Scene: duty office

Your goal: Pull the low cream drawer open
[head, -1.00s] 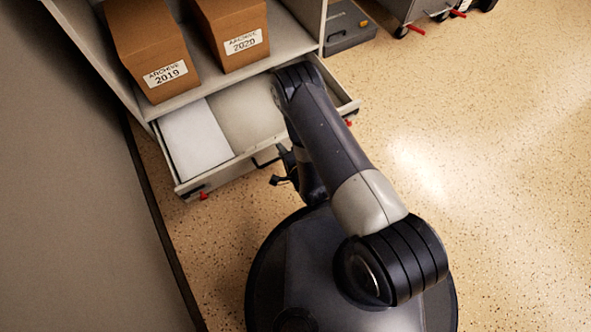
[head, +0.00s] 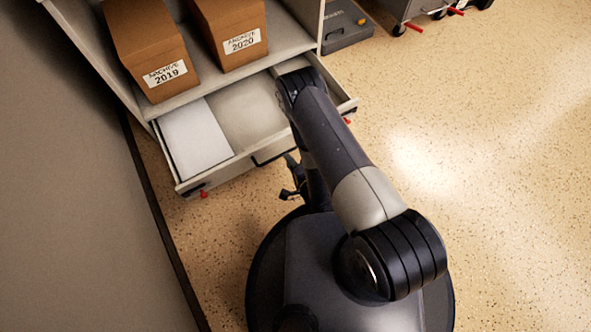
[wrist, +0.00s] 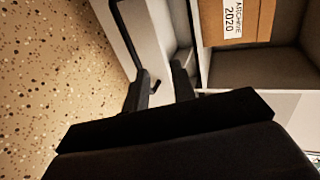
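The low cream drawer (head: 222,177) stands pulled out from under the shelf, its inside showing in the head view. Its dark bar handle (head: 268,154) is on the front, partly hidden by my arm. In the wrist view the handle (wrist: 124,38) runs along the drawer front (wrist: 150,35). My gripper (wrist: 160,70) has its two fingers apart with nothing held between them. In the head view my gripper (head: 291,178) is low in front of the drawer, a small gap away from the handle.
A white paper stack (head: 195,137) lies in the drawer's left part. Two brown archive boxes (head: 150,45) (head: 232,30) stand on the shelf above. A grey wall (head: 60,190) is close on the left. A dark case (head: 345,25) and a cart (head: 420,8) are at the back. The floor at right is clear.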

